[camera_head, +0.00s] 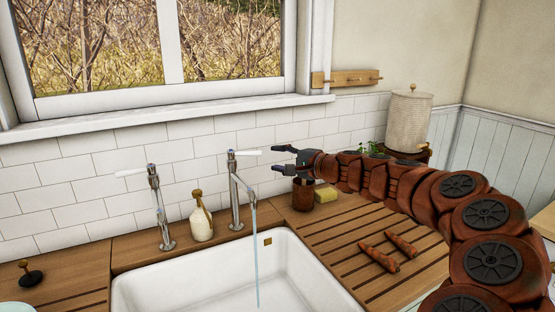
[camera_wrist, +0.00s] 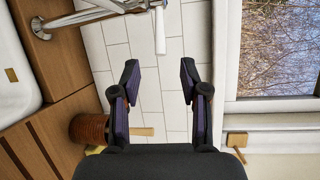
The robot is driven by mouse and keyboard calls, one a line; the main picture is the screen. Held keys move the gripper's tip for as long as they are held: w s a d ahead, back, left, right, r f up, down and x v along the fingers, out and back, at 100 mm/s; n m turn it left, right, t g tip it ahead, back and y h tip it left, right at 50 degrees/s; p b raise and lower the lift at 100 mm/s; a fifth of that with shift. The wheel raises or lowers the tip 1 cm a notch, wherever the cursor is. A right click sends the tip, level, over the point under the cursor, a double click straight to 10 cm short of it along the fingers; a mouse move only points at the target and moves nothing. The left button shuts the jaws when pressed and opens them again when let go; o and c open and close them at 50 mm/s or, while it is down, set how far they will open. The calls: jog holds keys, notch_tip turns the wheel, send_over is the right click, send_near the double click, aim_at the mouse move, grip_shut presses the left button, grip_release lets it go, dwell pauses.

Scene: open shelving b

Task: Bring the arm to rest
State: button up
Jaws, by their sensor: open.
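My gripper (camera_head: 281,160) is at the end of my rust-coloured arm, which reaches in from the right over the wooden drainboard. In the wrist view my gripper (camera_wrist: 158,75) has its two dark fingers spread apart, with only white tile between them. It holds nothing. In the head view it is near the right tap (camera_head: 236,190), whose white lever (camera_head: 245,153) lies just left of the fingertips. In the wrist view the lever (camera_wrist: 160,32) is beyond the fingers. I cannot tell that anything touches.
Water (camera_head: 256,260) runs from the right tap into the white sink (camera_head: 180,290). A brown pot (camera_head: 303,194) and a yellow sponge (camera_head: 326,195) stand below my wrist. Two carrots (camera_head: 378,257) lie on the drainboard (camera_head: 335,240). A soap bottle (camera_head: 201,222) stands between the taps.

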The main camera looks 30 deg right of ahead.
jog(key=shift+a, duration=0.1)
dwell(0.3)
jog(key=s+a+f+n+g+y, duration=0.1)
jog(key=s+a+n+g, duration=0.15)
jog(key=a, duration=0.65)
jog(key=s+a+f+n+g+y, duration=0.1)
jog(key=s+a+n+g+y, duration=0.2)
jog(key=a, duration=0.5)
jog(key=s+a+f+n+g, duration=0.1)
jog(key=s+a+n+g, duration=0.2)
jog(key=a, duration=0.6)
jog(key=s+a+f+n+g+h, duration=0.2)
jog(key=s+a+f+n+g, duration=0.35)
jog(key=s, duration=0.65)
jog(key=s+d+f+g+h, duration=0.1)
jog(key=s+d+f+h, duration=0.1)
jog(key=s, duration=0.5)
jog(key=s+d+f+n+g+h, duration=0.1)
jog(key=s+d+f+h, duration=0.1)
jog(key=s+f, duration=0.3)
jog(key=s+d+f+n+g+h, duration=0.1)
jog(key=s+d+f+h, duration=0.1)
jog(key=s, duration=0.7)
jog(key=shift+d+f+g+h, duration=0.3)
jog(key=shift+d+f, duration=0.25)
jog(key=shift+f, duration=0.35)
jog(key=shift+d, duration=0.1)
